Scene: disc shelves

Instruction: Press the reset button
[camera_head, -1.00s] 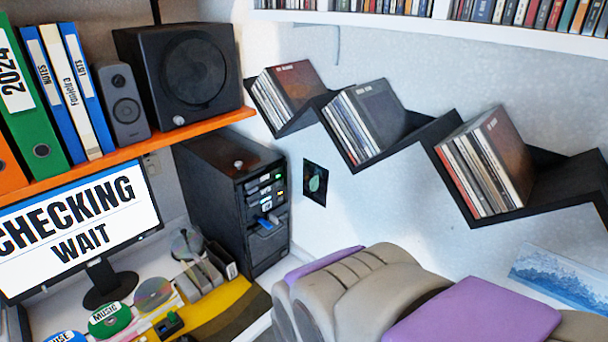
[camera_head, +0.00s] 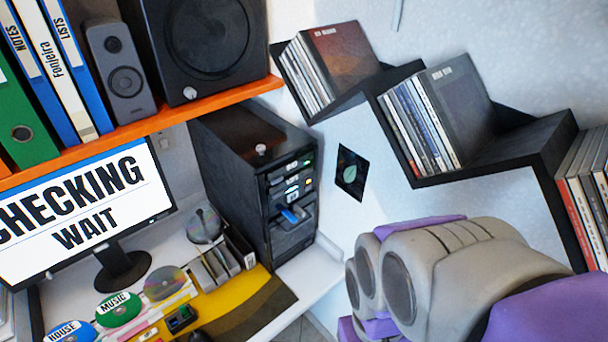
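A black computer tower (camera_head: 232,165) stands at the back of the desk. A small pale knob (camera_head: 262,150) sits on its top. Its front has several drive slots with small lights and a blue item (camera_head: 293,214) sticking out. A small dark block with a green top (camera_head: 181,318) lies on the yellow mat. No part is readable as a reset button, so I cannot tell which one it is. The monitor (camera_head: 85,205) reads "CHECKING WAIT". Grey and purple links of my arm fill the lower right; my gripper's fingers do not show.
Labelled discs, including a green "MUSIC" disc (camera_head: 119,309), lie on the desk near a disc holder (camera_head: 215,267). An orange shelf (camera_head: 215,110) with binders and speakers hangs above. A black zigzag wall shelf (camera_head: 520,150) with disc cases is at right, behind my arm.

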